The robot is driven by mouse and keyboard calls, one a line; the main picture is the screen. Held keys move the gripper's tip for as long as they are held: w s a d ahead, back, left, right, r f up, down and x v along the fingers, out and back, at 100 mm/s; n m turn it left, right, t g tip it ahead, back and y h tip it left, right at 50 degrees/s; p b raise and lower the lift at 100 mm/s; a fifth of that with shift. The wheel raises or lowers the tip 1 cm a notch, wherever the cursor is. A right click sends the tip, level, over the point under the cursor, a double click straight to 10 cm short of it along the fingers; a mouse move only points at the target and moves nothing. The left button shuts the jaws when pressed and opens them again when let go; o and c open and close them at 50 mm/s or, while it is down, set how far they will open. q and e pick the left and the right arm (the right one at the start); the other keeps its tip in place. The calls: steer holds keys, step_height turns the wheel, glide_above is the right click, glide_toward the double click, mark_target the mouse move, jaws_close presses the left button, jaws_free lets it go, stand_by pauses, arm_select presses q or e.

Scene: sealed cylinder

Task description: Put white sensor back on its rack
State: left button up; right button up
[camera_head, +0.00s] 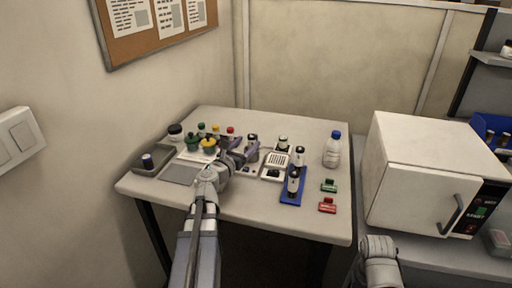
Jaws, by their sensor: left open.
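Small white cylinders with dark bands or caps are the sensor-like things in view; I cannot tell which one is the white sensor. One (293,182) stands upright on a blue rack (291,198), and another (299,156) stands at the rack's far end. A third (252,141) is close to my left gripper, and one more (283,143) stands farther right. My left gripper (243,149) is open, low over the middle of the table, with its fingers near the third cylinder. I cannot tell whether they touch it. My right gripper is out of view.
The table (265,207) holds a grey tray (144,170), several coloured-cap bottles at the back left, a white block with holes (277,160), a blue-capped bottle (332,150), a green clip (329,185) and a red clip (327,205). A white oven-like box (417,190) stands right. The front edge is clear.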

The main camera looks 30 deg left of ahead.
mark_target(255, 135)
arm_select(q)
steer(key=shift+w+a+f, duration=0.1)
steer(key=shift+w, duration=1.7)
steer(key=shift+w+a+f, duration=0.1)
steer(key=shift+w, duration=1.65)
steer(key=shift+d, duration=0.1)
jaws_close()
